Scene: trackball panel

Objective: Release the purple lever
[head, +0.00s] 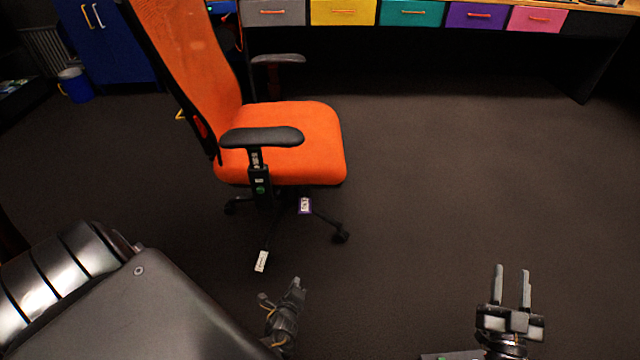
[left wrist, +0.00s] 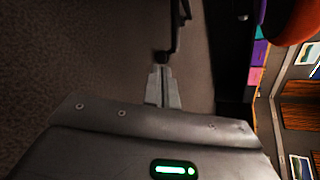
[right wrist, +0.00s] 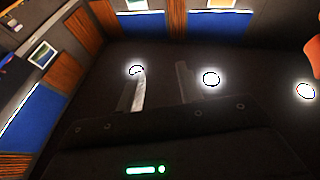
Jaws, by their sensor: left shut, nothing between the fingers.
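An orange office chair (head: 290,135) stands left of centre in the head view. My left gripper (head: 297,282) is shut and empty, low in front of the chair base and apart from the purple piece. In the left wrist view its fingers (left wrist: 160,70) are together, near a black chair part (left wrist: 175,35). My right gripper (head: 511,270) is open and empty over bare floor at lower right. Its fingers (right wrist: 160,88) also stand apart in the right wrist view.
A white tag (head: 261,261) hangs low by the chair base. A black armrest (head: 262,137) juts over the seat's near side. A desk with coloured drawers, one of them purple (head: 475,16), runs along the back. The carpet (head: 440,170) right of the chair is clear.

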